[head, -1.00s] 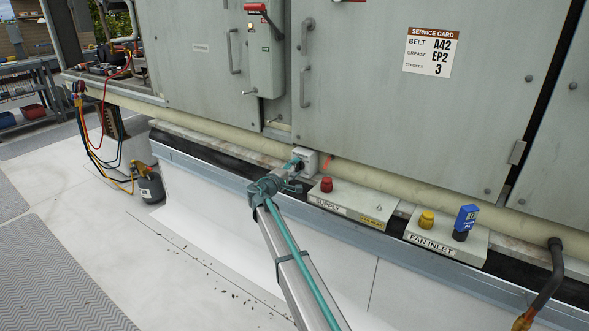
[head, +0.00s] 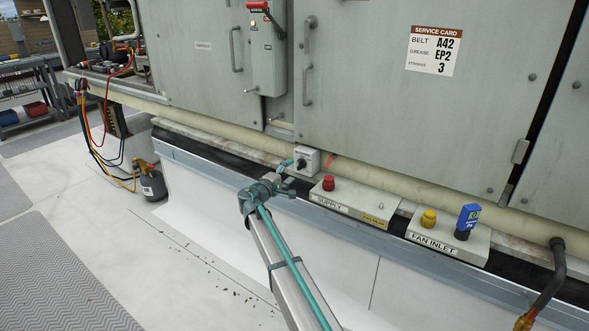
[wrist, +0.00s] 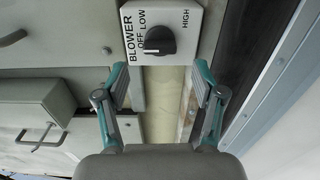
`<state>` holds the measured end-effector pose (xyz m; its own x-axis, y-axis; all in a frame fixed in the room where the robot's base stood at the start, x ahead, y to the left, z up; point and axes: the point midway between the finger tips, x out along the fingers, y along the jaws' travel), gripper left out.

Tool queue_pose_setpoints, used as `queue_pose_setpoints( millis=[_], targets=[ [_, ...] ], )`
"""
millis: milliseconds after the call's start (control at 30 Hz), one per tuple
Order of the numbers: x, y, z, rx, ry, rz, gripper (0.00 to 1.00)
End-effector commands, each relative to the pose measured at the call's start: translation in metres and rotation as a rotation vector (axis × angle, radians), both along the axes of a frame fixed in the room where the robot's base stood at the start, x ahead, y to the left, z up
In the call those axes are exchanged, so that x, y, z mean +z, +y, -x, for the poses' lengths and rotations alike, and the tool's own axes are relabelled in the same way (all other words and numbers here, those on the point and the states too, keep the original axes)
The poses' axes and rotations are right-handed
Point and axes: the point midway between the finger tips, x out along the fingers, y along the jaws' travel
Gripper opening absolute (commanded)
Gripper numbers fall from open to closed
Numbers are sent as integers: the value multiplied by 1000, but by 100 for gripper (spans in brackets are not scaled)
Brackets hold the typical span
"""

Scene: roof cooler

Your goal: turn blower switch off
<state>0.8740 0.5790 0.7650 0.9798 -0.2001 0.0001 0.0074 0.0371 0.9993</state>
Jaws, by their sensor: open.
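The blower switch (wrist: 160,41) is a black rotary knob on a small pale box (wrist: 190,45) marked BLOWER, OFF, LOW and HIGH. In the wrist view the knob's pale mark seems to lie on the left side, by OFF; its exact setting is hard to read. In the head view the box (head: 309,153) sits on the ledge below the cabinet doors. My gripper (wrist: 161,72) is open and empty, its fingers spread below the box in the wrist view, apart from the knob. In the head view my gripper (head: 288,166) is just left of the box.
The SUPPLY box (head: 350,204) with a red cap and the FAN INLET box (head: 450,240) with a yellow cap stand right of the switch. A lever switch (head: 268,50) and door handles (head: 307,86) stick out above. Open roof floor (head: 180,265) lies left of my arm.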

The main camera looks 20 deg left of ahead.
Motion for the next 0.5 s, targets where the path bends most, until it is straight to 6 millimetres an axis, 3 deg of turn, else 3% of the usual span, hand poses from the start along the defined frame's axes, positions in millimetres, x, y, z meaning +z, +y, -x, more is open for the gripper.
queue_pose_setpoints(
  millis=[33,200,500],
  targets=[
    [0,1,13,2,0,0,69],
    [0,8,43,1,0,0,69],
    [0,13,67,0,0,1,69]
  ],
)
